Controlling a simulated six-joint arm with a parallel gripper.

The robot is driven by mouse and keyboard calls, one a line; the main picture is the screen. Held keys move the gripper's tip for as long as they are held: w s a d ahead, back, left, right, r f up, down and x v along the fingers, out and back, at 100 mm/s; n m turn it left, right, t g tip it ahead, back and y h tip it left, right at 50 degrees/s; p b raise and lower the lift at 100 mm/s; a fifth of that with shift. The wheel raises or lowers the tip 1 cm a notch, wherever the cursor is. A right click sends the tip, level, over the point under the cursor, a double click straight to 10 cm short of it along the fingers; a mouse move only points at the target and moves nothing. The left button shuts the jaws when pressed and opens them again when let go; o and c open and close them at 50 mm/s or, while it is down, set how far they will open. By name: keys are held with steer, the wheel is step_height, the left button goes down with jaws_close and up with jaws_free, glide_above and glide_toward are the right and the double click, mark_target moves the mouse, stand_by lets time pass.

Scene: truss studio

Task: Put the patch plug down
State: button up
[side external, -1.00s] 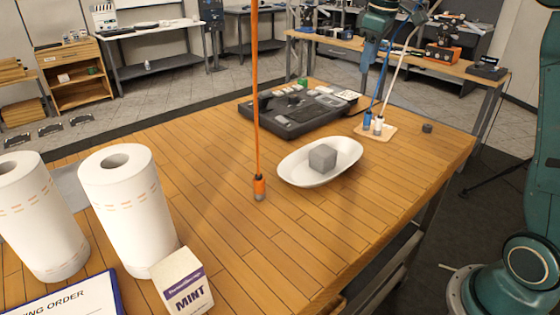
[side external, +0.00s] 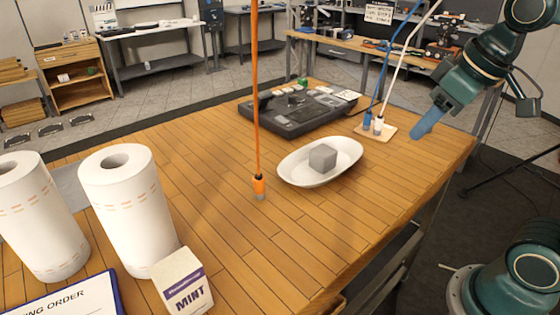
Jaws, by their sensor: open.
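Three plugs on cables are in view. An orange plug (side external: 259,186) is upright over the middle of the wooden table, its orange cable running straight up out of view; I cannot tell if its tip touches the wood. A blue plug (side external: 367,120) and a white plug (side external: 378,125) stand upright side by side on a small wooden block (side external: 387,132) near the far right edge. Their cables rise up to the right. My gripper (side external: 420,132), with blue fingers, is open and apart from the plugs, to the right of the block near the table's right edge. It appears empty.
A white oval dish (side external: 290,176) holds a grey cube (side external: 322,157). A dark device (side external: 290,125) sits behind it. Paper rolls (side external: 130,210), a MINT box (side external: 183,282) and a clipboard (side external: 65,300) stand or lie front left. The front middle of the table is clear.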

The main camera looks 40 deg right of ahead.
steer(key=s+a+f, duration=0.1)
steer(key=s+f, duration=0.3)
steer(key=s, duration=0.1)
steer(key=shift+a+m+t, duration=0.25)
steer(key=shift+m+t, duration=0.05)
